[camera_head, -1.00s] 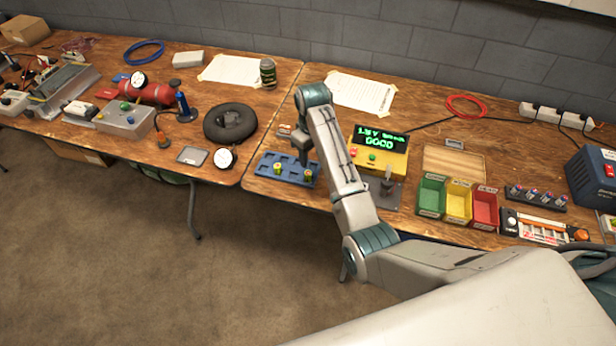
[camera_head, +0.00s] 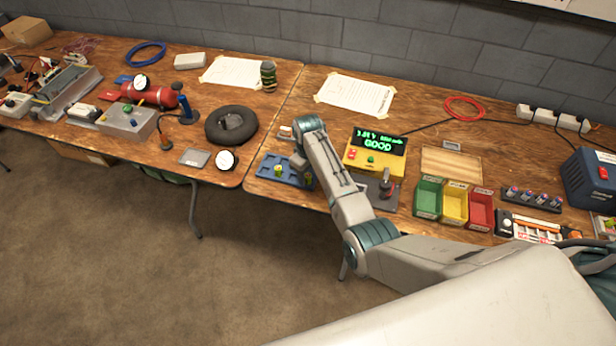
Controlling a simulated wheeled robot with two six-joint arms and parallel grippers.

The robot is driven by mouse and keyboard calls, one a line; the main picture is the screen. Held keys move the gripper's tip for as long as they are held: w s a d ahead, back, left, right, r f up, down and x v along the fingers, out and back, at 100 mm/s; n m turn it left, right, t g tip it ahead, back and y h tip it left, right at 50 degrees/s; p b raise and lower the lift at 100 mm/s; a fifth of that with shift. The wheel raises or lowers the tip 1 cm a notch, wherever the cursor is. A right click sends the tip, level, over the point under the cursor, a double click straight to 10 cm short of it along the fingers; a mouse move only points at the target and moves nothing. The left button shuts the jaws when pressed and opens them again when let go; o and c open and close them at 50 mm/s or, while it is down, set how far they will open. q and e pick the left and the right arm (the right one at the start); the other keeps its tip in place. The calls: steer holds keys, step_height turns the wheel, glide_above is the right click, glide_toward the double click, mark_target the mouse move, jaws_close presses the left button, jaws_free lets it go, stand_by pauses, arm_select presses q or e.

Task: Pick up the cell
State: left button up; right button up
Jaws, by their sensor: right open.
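A blue tray (camera_head: 268,178) with round pockets lies near the front edge of the right table. A yellow-green cell (camera_head: 278,169) stands in it. A second cell (camera_head: 309,181) stands at the tray's right end, partly hidden by my right gripper. My right gripper (camera_head: 302,170) points down low over the right part of the tray, close beside the second cell. Its jaws are open, and its fingertips are small and hard to make out. I cannot tell whether it touches the cell. My left gripper is not in view.
A yellow tester (camera_head: 375,155) reads GOOD, with a grey fixture (camera_head: 378,194) in front. Green (camera_head: 428,197), yellow (camera_head: 454,203) and red (camera_head: 480,210) bins stand to the right. A black ring (camera_head: 231,124) lies on the left table. Bare wood lies behind the tester.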

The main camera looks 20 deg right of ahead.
steer(key=shift+f, duration=0.3)
jaws_close()
steer(key=shift+r, duration=0.2)
